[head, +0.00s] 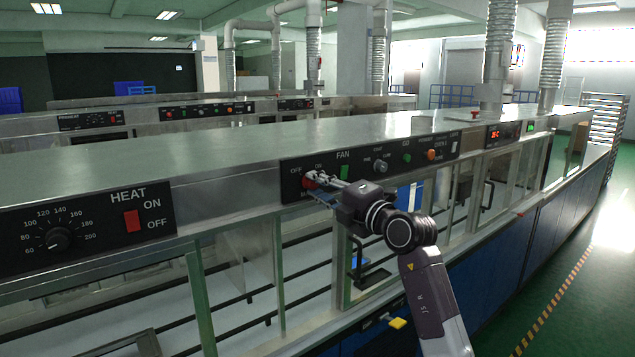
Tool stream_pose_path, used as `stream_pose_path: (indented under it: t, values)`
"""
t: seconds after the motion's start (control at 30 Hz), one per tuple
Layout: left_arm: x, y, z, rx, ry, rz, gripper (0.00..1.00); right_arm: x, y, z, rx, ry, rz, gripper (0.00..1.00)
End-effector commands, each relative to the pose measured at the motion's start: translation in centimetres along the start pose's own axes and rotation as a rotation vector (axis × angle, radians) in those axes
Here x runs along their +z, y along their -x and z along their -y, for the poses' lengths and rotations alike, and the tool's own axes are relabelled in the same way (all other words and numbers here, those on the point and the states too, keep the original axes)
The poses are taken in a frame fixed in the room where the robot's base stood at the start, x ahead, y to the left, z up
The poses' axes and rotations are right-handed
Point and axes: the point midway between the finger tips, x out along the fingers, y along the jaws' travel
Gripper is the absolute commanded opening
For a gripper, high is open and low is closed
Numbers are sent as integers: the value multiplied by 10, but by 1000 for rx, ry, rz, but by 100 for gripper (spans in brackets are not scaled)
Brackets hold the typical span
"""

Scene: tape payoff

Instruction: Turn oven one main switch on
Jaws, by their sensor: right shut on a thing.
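The oven's black control panel (372,162) runs along the front edge of the metal top. At its left end is a red switch (309,180) with OFF and ON printed above it. My right gripper (318,183) is at this switch, its fingers shut on it. The fingers cover part of the switch and the label below it, so its exact setting is hard to tell. My left gripper is not in view.
A nearer panel carries a HEAT dial (58,239) and a red rocker switch (132,221). Right of my gripper are a grey knob (381,166), a green button (407,158) and an orange knob (431,154). Glass doors lie below; open green floor (590,290) is at right.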

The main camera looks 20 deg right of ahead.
Motion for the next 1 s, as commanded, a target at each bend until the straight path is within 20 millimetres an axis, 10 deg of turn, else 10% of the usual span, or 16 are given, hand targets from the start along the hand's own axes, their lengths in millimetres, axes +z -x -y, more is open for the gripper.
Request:
stream_pose_path:
  t: [0.43, 0.47, 0.6, 1.0]
  values:
    - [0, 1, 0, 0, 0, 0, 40, 0, 0, 2, -2, -10, 1, 0]
    - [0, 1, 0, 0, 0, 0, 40, 0, 0, 2, -2, -10, 1, 25]
    - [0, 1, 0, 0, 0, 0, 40, 0, 0, 1, -2, -9, 1, 39]
    - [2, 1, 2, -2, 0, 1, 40, 0, 9, 1, 0, -7, 1, 39]
